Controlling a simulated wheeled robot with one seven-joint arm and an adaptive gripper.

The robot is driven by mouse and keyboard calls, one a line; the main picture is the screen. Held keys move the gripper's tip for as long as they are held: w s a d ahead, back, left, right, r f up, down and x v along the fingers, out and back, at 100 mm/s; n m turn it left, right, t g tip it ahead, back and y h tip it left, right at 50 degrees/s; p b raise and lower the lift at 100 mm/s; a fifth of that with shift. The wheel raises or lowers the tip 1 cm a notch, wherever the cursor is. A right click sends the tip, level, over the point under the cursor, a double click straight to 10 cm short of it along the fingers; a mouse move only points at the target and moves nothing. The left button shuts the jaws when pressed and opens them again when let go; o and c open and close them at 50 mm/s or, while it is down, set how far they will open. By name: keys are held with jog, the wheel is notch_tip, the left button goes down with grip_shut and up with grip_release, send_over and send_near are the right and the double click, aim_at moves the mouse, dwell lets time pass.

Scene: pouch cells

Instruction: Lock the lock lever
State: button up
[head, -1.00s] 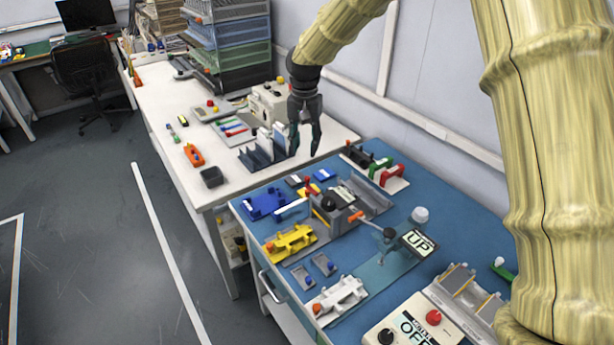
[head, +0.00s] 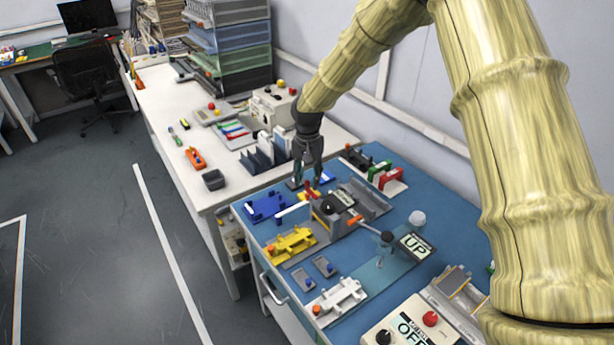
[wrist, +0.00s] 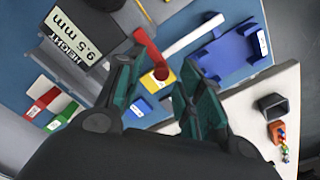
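A red lever (head: 312,190) stands at the grey fixture block (head: 330,212) on the blue bench. I take it for the lock lever, but no label confirms this. In the wrist view the red lever (wrist: 149,52) lies between my gripper's fingers. A white bar (head: 293,209) runs beside it; it also shows in the wrist view (wrist: 194,36). My gripper (head: 308,181) points down just above the red lever, fingers apart. In the wrist view my gripper (wrist: 157,70) shows a clear gap between its fingers and the lever. Whether either finger touches it, I cannot tell.
A sign reading 9.5 mm height (wrist: 70,40) stands close to the left finger. A blue fixture (head: 266,205) and a yellow fixture (head: 290,242) lie nearby.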

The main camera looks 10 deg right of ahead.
jog(key=shift+a+f, duration=0.1)
jog(key=shift+f, duration=0.1)
grip_shut()
dwell(0.4)
jog(key=shift+s+a+n+p, duration=0.45)
jog(key=shift+s+n, duration=0.25)
jog(key=shift+n, duration=1.65)
jog(key=shift+s+a+n+p, duration=0.45)
jog(key=shift+s+n, duration=0.25)
jog(key=shift+n, duration=1.6)
jog(key=shift+s+a+n+p, duration=0.45)
jog(key=shift+s+n, duration=0.25)
jog(key=shift+n, duration=1.65)
grip_release()
